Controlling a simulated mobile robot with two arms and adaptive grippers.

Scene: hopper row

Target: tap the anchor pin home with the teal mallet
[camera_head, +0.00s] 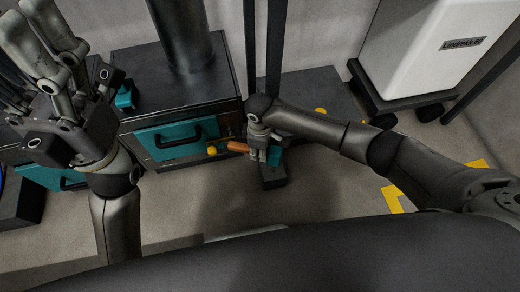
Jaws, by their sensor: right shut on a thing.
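The teal mallet's head (274,156) shows beside the fingers of my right gripper (262,154), low over the floor in the middle of the view. An orange-brown handle sticks out to the left of the fingers. My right gripper is shut on the mallet and covers part of it. A dark block (272,180) lies on the floor just below the mallet's head in the picture. I cannot make out the anchor pin. My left gripper (28,16) is raised at the upper left, its fingers apart and empty, far from the mallet.
A dark cabinet with a teal drawer front (170,140) stands left of my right gripper, a thick dark column on top. A white wheeled machine (425,45) stands at the upper right. Yellow floor markings (393,199) lie right; front floor is clear.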

